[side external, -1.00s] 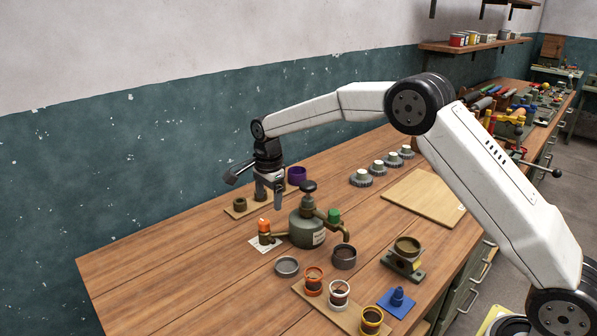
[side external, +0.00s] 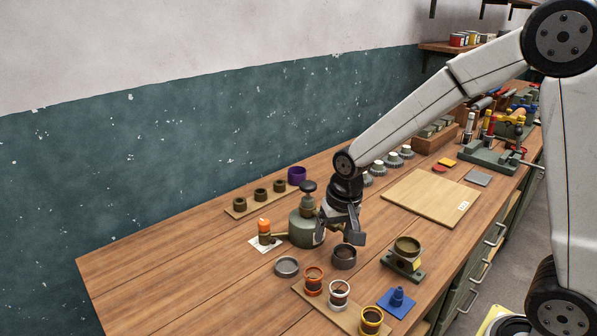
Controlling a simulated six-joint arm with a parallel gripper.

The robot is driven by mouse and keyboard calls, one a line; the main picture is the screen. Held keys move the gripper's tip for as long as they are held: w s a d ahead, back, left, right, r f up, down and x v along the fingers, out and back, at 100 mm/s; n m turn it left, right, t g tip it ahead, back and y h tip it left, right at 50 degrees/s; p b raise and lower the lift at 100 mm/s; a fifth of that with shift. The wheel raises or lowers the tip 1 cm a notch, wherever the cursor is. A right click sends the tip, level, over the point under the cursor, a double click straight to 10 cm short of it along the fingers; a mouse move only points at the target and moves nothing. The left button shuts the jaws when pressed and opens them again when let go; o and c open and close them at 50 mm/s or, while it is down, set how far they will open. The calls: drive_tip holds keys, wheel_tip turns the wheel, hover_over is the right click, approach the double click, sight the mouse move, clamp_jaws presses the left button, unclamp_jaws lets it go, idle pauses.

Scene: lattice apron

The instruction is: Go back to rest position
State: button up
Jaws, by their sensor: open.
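My gripper (side external: 343,224) is open and points down over the bench, in front of the right side of the green canister (side external: 303,228) with the dark knob. Nothing shows between its fingers. It hides the canister's right side, including the spout and green cap. A dark grey cup (side external: 344,257) stands just below the gripper in the picture; I cannot tell whether they touch.
A board with several brown rings (side external: 261,195) and a purple ring (side external: 297,175) lie behind. Orange (side external: 314,279), white (side external: 339,292) and yellow (side external: 371,319) ringed jars stand in front. A brass-coloured cup fixture (side external: 406,252) is at right.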

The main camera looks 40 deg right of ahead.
drive_tip(key=s+f+n, duration=0.2)
drive_tip(key=s+n, duration=0.3)
drive_tip(key=s, duration=0.5)
drive_tip(key=shift+s+d+t, duration=0.2)
drive_tip(key=shift+s+t, duration=0.1)
drive_tip(key=shift+s, duration=0.1)
idle(0.3)
